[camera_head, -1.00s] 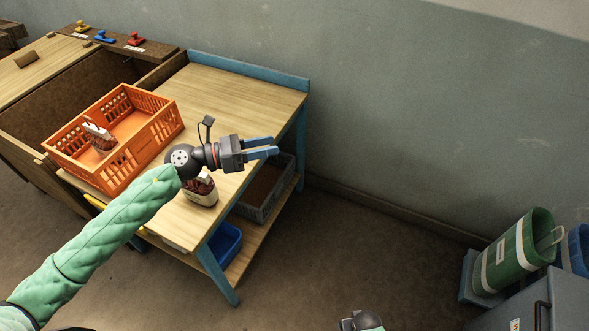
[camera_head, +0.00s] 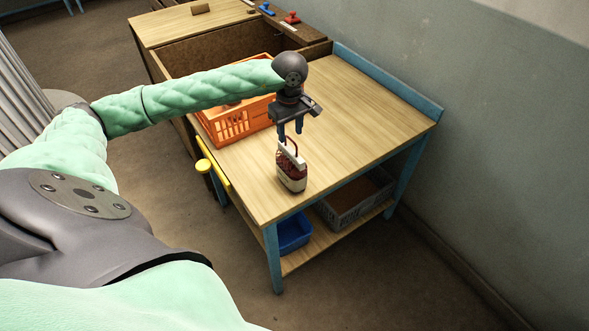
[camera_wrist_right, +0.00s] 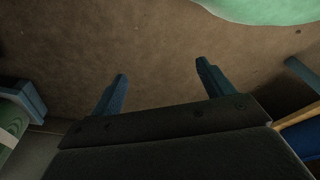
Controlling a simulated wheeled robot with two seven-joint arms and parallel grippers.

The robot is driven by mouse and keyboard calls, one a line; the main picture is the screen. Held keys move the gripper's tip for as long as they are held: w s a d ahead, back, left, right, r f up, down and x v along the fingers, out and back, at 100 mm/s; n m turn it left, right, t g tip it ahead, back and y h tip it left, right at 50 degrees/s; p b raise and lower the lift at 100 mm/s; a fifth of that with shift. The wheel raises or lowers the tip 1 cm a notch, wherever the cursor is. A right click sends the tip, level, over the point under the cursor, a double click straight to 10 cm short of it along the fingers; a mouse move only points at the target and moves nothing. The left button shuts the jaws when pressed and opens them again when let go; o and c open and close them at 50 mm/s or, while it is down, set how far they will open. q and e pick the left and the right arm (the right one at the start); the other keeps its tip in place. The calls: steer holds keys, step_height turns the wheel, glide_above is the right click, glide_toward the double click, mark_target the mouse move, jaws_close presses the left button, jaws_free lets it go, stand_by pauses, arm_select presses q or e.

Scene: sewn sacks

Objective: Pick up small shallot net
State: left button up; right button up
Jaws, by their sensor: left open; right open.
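The small shallot net (camera_head: 291,173), dark red with a white label band and a red loop handle on top, stands upright on the wooden table (camera_head: 345,125) near its front edge. My left gripper (camera_head: 290,133) is open and points down just above the net, its fingertips close to the handle. I cannot tell whether the fingers touch the handle or lie around it. My right gripper (camera_wrist_right: 160,90) is open and empty in the right wrist view, over bare brown floor. It does not show in the head view.
An orange crate (camera_head: 228,128) stands behind the net, partly hidden by my left arm. A grey crate (camera_head: 350,203) and a blue bin (camera_head: 293,234) sit on the lower shelf. A blue raised edge (camera_head: 385,80) runs along the table's wall side.

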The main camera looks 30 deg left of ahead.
mark_target(291, 150)
arm_select(q)
step_height(291, 150, down, 7)
steer(key=shift+f+b, duration=0.1)
steer(key=shift+b, duration=0.35)
steer(key=shift+f, duration=0.15)
jaws_close()
arm_select(e)
steer(key=shift+w+a+r, duration=0.2)
steer(key=shift+r, duration=0.25)
steer(key=shift+w+a+r, duration=0.15)
steer(key=shift+r, duration=0.3)
steer(key=shift+w+r, duration=0.1)
steer(key=shift+w, duration=0.05)
steer(key=shift+a, duration=0.1)
